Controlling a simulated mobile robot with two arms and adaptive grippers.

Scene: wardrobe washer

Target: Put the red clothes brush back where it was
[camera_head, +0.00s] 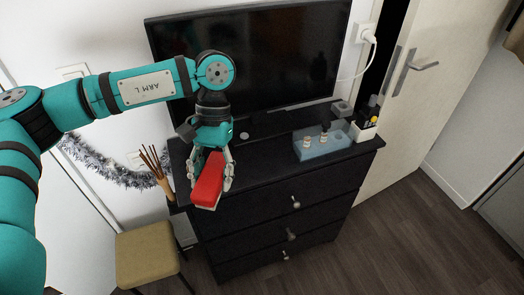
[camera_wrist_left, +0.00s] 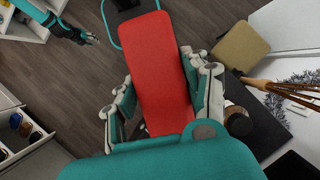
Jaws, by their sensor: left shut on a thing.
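The red clothes brush (camera_head: 207,185) is held in my left gripper (camera_head: 211,184), above the left front part of the black dresser top. In the left wrist view the red brush (camera_wrist_left: 157,75) lies lengthwise between the two fingers of the left gripper (camera_wrist_left: 163,95), which press on its sides. The brush's bristle side is barely visible, with a pale strip at its lower end in the head view. My right gripper (camera_wrist_left: 88,38) shows small at the upper left of the left wrist view; its jaw state is unclear.
The black dresser (camera_head: 262,215) carries a TV (camera_head: 275,55), a blue tray (camera_head: 318,146) with small items, and a white box (camera_head: 364,131) at right. A reed vase (camera_head: 166,186) is beside the brush at left. A stool (camera_head: 146,252) stands at lower left. The dresser's middle is clear.

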